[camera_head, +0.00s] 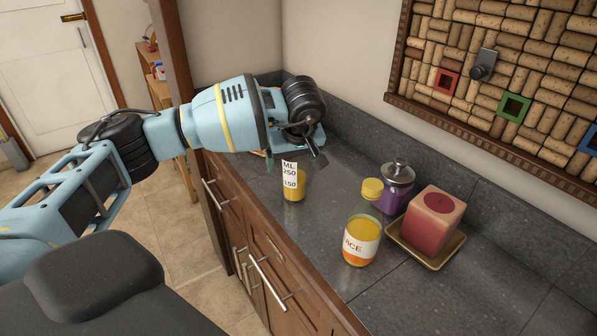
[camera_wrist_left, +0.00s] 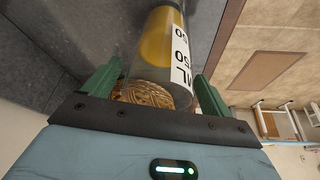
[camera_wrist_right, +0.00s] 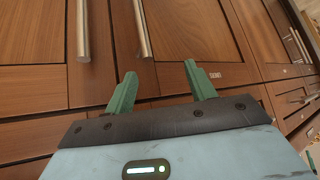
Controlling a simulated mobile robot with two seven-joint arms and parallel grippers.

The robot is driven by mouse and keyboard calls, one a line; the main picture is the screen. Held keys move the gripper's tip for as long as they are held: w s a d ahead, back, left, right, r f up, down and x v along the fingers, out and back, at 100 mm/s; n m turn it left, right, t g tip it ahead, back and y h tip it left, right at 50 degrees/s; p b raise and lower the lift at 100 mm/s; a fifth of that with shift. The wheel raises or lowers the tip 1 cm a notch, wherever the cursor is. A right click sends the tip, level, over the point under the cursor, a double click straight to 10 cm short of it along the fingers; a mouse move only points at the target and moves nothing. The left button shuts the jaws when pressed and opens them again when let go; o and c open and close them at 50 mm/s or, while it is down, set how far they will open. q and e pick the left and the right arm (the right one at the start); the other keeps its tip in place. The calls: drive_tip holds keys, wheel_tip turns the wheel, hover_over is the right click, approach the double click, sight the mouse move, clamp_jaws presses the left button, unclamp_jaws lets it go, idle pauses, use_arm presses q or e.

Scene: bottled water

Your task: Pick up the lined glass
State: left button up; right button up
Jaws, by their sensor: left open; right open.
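The lined glass (camera_head: 292,186) stands upright near the counter's front edge, with yellow liquid low in it and a white "ML 250 150" label. My right gripper (camera_wrist_right: 160,73) is open and empty, in front of wooden cabinet doors.
A juice bottle (camera_head: 362,240) with a yellow cap, a purple jar (camera_head: 396,190) and a red candle block (camera_head: 433,221) on a gold tray (camera_head: 448,258) stand right of the glass. A cork board (camera_head: 500,60) hangs on the wall. Cabinet doors with metal handles (camera_head: 268,279) lie below the counter edge.

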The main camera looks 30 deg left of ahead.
use_arm(q)
drive_tip(key=shift+f, duration=0.1)
drive_tip(key=c, duration=1.6)
drive_tip(key=shift+c, duration=0.2)
drive_tip(key=shift+w, duration=0.1)
wheel_tip(320, 180, up, 18)
idle(0.5)
drive_tip(key=shift+w, duration=0.1)
idle(0.4)
